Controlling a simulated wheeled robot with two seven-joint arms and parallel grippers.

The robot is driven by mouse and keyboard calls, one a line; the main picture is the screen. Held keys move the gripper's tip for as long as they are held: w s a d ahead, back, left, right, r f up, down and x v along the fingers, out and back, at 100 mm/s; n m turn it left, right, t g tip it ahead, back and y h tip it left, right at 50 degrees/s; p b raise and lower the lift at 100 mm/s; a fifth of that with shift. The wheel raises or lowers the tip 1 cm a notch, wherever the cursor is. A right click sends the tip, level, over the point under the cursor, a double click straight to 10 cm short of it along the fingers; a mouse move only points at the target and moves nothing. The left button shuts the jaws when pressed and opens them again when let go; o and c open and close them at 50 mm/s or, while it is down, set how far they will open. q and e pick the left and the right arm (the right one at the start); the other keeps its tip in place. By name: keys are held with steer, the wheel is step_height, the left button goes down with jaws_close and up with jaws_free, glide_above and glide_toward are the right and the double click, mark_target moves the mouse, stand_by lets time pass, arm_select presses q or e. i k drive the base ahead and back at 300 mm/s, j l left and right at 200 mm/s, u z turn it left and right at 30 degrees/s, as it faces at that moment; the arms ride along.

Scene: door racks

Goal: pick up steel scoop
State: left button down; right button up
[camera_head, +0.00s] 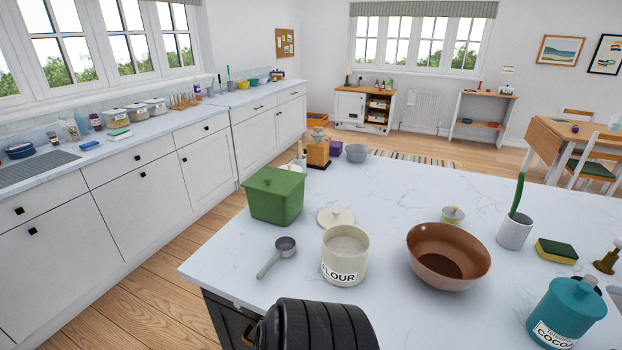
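The steel scoop (284,245) lies on the white marble island top (215,262) near its left front edge. Its round grey bowl is at the upper right and its handle runs down to the lower left. The scoop is just left of the cream flour canister (345,271), with a small gap between them. Neither of my grippers shows in this view. A black ribbed part at the bottom edge looks like part of my own arm.
A green lidded box (275,198) stands behind the scoop. A cream lid (336,217) lies behind the flour canister. A brown bowl (447,258) and a teal cocoa jar (565,312) stand to the right. The top left of the scoop is clear.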

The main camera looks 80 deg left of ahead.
mark_target(285, 246)
steer(key=u, duration=2.95)
steer(key=i+j+z, duration=0.1)
steer(key=j, duration=0.35)
steer(key=j+z, duration=0.1)
steer(key=j, duration=0.3)
steer(key=i, duration=0.05)
